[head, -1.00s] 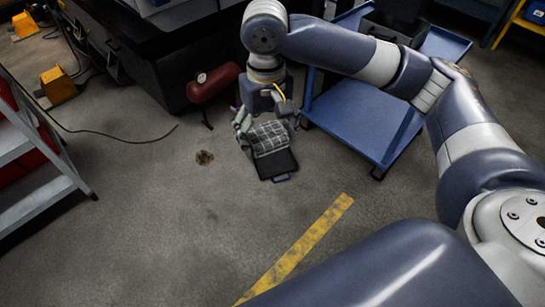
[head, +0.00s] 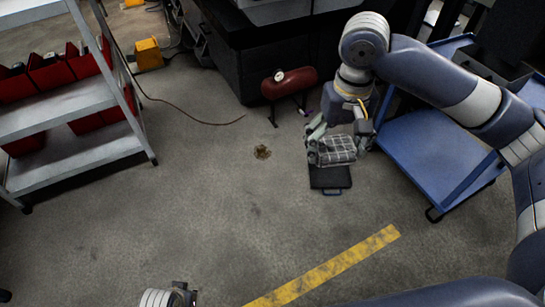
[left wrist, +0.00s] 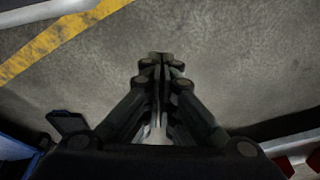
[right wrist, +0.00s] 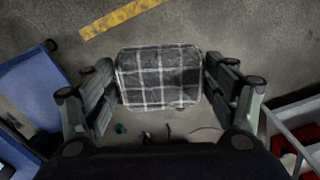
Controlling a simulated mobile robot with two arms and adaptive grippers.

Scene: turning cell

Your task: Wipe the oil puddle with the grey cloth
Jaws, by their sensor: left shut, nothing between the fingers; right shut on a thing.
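The grey checked cloth (head: 336,150) is between the fingers of my right gripper (head: 338,143), which is shut on it. In the right wrist view the cloth (right wrist: 160,78) spans the space between both fingers. The oil puddle (head: 262,152) is a small brown patch on the floor, left of the cloth and apart from it in the head view. My left gripper (left wrist: 158,62) is shut and empty; only a bit of it shows at the bottom edge of the head view (head: 182,296).
A dark flat piece (head: 330,178) shows just below the cloth; I cannot tell whether they touch. A blue cart (head: 425,140) stands right, a red tank (head: 290,84) behind, a grey shelf (head: 70,115) with red bins left. Floor around the puddle is clear; a yellow stripe (head: 330,266) crosses the front.

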